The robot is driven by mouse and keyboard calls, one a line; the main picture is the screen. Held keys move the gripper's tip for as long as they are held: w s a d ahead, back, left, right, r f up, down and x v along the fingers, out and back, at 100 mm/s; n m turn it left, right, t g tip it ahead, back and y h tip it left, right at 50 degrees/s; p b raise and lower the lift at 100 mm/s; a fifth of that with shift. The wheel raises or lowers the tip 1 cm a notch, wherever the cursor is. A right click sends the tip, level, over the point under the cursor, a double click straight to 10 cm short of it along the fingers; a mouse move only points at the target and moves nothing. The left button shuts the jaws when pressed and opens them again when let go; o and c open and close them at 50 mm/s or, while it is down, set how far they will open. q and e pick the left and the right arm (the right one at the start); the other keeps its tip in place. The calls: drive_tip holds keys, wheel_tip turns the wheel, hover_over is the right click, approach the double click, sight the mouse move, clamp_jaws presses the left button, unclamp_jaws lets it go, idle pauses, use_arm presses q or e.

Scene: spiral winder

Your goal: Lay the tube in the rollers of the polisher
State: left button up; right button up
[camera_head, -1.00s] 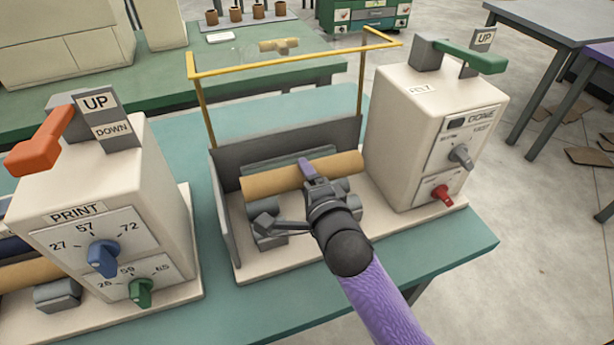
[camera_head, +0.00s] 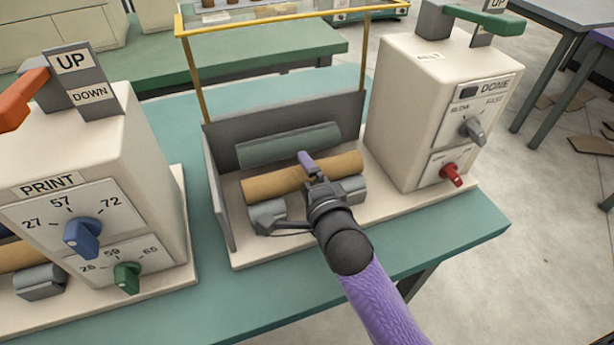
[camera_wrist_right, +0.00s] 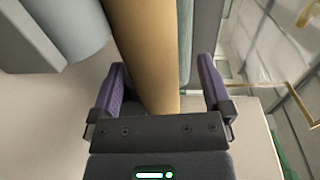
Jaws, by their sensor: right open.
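The tan tube (camera_head: 275,181) lies between the polisher's grey front roller (camera_head: 268,211) and green-grey back roller (camera_head: 290,145), level with them lengthwise. It looks seated against the front roller; whether it touches the back one I cannot tell. My right gripper (camera_head: 309,170) is over the tube's middle. In the right wrist view the open purple fingers (camera_wrist_right: 163,90) stand either side of the tube (camera_wrist_right: 148,45), with a gap at each. The gripper hides part of the tube and front roller. My left gripper is not in view.
The polisher's control box (camera_head: 415,110) stands right of the rollers, with a green lever (camera_head: 488,18) on top. A yellow frame (camera_head: 193,75) rises behind the rollers. The PRINT machine (camera_head: 100,160) with its orange lever (camera_head: 20,100) stands left. The teal table's front right is clear.

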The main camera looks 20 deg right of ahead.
drive_tip(key=s+p, duration=0.1)
drive_tip(key=s, duration=0.2)
drive_tip(key=s+r+p, duration=0.1)
drive_tip(key=s, duration=0.2)
drive_tip(key=s+p, duration=0.1)
drive_tip(key=s, duration=0.1)
drive_tip(key=shift+s+d+r, duration=0.15)
drive_tip(key=shift+s, duration=0.8)
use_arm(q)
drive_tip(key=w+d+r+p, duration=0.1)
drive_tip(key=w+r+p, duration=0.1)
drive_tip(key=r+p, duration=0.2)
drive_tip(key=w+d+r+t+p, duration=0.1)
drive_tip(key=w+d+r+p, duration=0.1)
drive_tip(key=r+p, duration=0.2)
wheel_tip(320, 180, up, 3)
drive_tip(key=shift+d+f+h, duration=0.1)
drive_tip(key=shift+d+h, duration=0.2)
use_arm(e)
wheel_tip(320, 180, up, 7)
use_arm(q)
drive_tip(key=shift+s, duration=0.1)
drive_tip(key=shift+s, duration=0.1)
use_arm(e)
drive_tip(key=shift+d, duration=0.1)
